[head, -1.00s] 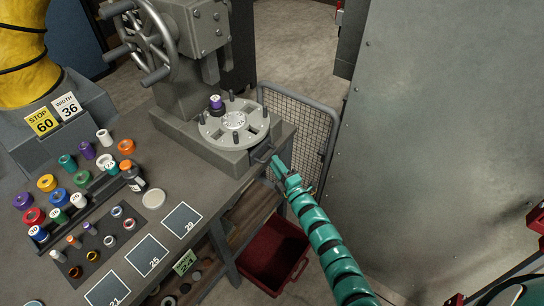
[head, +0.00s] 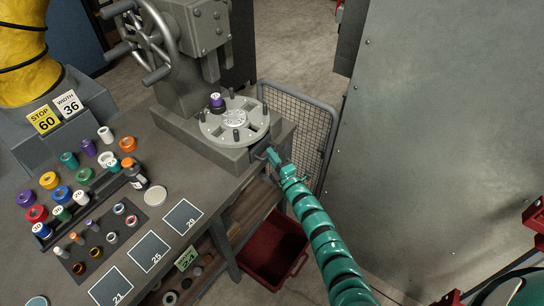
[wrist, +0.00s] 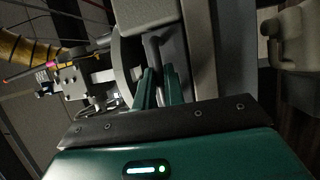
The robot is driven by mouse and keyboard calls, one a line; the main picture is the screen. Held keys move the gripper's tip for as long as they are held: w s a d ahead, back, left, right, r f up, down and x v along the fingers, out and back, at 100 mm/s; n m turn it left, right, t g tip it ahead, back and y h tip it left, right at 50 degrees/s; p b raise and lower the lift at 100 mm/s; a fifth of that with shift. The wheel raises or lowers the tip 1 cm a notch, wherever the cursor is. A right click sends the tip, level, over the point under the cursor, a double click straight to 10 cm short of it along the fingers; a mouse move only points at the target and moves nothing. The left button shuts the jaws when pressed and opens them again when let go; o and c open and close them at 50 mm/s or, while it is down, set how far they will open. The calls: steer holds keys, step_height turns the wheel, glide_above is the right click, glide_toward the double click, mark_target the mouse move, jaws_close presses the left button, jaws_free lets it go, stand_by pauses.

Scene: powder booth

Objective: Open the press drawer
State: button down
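The grey press (head: 200,60) stands at the back of the bench, with a round turret plate (head: 235,122) on its base. The drawer is at the right end of that base, and its front looks closed against it. Its dark handle (head: 259,153) sticks out toward my gripper (head: 271,156). In the wrist view the grey handle bar (wrist: 153,48) runs down between the two teal fingertips of my gripper (wrist: 158,78). The fingers lie close on either side of the bar. I cannot tell whether they press on it.
Several coloured spools and a bottle (head: 137,176) stand on the bench at left. A mesh guard (head: 300,130) stands behind my gripper. A red bin (head: 275,250) sits on the floor below. A large grey panel (head: 450,120) fills the right side.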

steer(key=s+d+b, duration=0.3)
steer(key=s+d, duration=0.5)
steer(key=d, duration=0.2)
steer(key=s+d+b, duration=0.4)
steer(key=s+d, duration=0.3)
steer(key=d, duration=0.4)
steer(key=shift+s+d, duration=0.25)
steer(key=shift+s, duration=0.1)
steer(key=c, duration=1.5)
jaws_free()
steer(key=b+v, duration=0.3)
steer(key=v, duration=1.4)
steer(key=shift+s+b, duration=0.15)
steer(key=shift+b, duration=0.25)
steer(key=shift+d, duration=0.1)
